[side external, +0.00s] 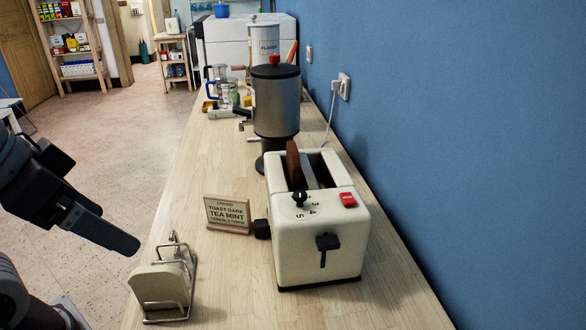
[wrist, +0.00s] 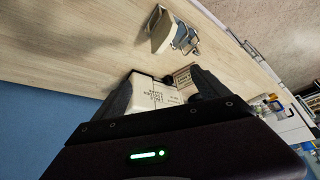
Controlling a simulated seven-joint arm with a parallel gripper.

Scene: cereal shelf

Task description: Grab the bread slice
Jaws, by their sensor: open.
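A brown bread slice (side external: 293,164) stands upright in a slot of the cream toaster (side external: 318,236), its upper part showing above the top. A wire toast rack (side external: 188,270) on the counter's left edge holds a pale, slice-shaped slab (side external: 158,287). The rack (wrist: 188,42) and slab (wrist: 162,32) also show at the top of the wrist view. My gripper (side external: 108,226) is left of the counter, above and left of the rack, apart from both. In the wrist view my gripper (wrist: 164,85) is open, with pale lettered surfaces beyond its fingers; I cannot tell how far away.
A small lettered sign (side external: 228,214) stands between rack and toaster. A dark cylindrical machine (side external: 275,100) is behind the toaster, with jars (side external: 226,95) farther back. The blue wall (side external: 450,140) borders the counter at right.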

